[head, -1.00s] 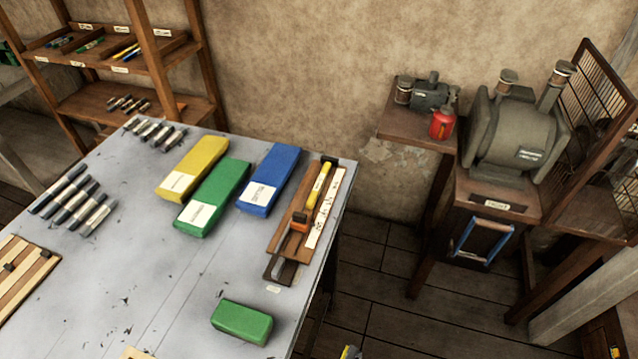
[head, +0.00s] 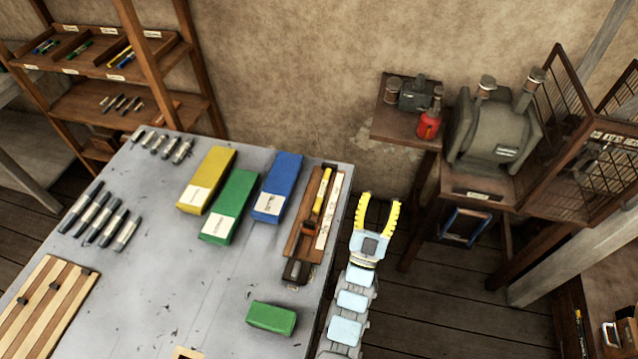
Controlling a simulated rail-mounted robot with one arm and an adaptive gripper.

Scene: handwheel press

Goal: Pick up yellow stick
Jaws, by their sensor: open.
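A slim yellow stick (head: 328,184) lies lengthwise in a narrow wooden tray (head: 296,233) near the right edge of the grey table. A pale labelled strip lies to its right in the tray. My gripper (head: 379,199), with yellow fingers, is open and empty. In the picture it is just right of the table's edge, apart from the stick. Yellow sticks (head: 121,58) also show small in a compartment of the shelf at the upper left.
Yellow (head: 208,180), green (head: 229,205) and blue (head: 277,187) boxes stand left of the tray, with a small green block (head: 271,318) nearer. Several dark sticks (head: 106,222) lie at left. A grey machine (head: 490,135) stands at right.

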